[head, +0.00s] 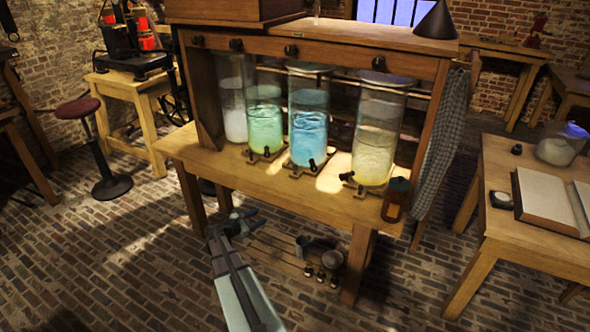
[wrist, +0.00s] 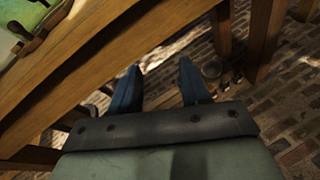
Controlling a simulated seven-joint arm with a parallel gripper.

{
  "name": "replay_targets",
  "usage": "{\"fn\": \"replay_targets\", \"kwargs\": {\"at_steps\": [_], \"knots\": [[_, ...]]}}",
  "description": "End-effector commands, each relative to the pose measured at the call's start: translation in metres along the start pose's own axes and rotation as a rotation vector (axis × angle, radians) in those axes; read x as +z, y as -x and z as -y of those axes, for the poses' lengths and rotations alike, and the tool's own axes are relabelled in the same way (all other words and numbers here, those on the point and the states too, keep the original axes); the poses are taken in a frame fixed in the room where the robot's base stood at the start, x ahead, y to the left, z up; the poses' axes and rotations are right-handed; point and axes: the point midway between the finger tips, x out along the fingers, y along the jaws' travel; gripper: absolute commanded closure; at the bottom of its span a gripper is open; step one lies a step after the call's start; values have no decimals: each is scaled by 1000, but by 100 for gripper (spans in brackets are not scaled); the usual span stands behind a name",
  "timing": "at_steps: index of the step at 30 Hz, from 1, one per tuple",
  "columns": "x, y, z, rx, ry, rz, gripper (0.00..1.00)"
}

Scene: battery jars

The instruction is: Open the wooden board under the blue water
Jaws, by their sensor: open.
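The jar of blue water (head: 309,128) stands on the table between a green jar and a yellowish jar. A small wooden board (head: 296,171) lies under it, with dark knobs at its front. The tabletop's front edge (head: 250,182) runs below the jars, and it also crosses the wrist view (wrist: 85,62). My gripper (head: 240,222) is low in front of the table, below the tabletop edge and left of the blue jar. In the wrist view its two blue fingers (wrist: 159,68) are apart with nothing held between them.
A green jar (head: 265,122), a yellowish jar (head: 377,135) and a pale jar (head: 233,100) stand beside it. An amber bottle (head: 396,199) is at the table's right end. Metal items (head: 322,262) sit on a low shelf under the table.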

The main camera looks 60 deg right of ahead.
Motion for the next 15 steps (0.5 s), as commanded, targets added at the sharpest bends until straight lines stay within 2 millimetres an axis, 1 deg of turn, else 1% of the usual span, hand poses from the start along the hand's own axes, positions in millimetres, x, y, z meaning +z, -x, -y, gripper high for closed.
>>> {"fn": "replay_targets", "kwargs": {"at_steps": [1,3,6,9,10,12,15], "knots": [[25,-23,-18,13,34,57,54],[56,-44,-33,30,90,125,54],[90,-64,-48,44,152,201,54],[112,-77,-57,50,195,251,54],[117,-79,-58,51,204,261,54],[124,-83,-61,53,218,277,54],[129,-89,-63,53,227,287,54]]}}
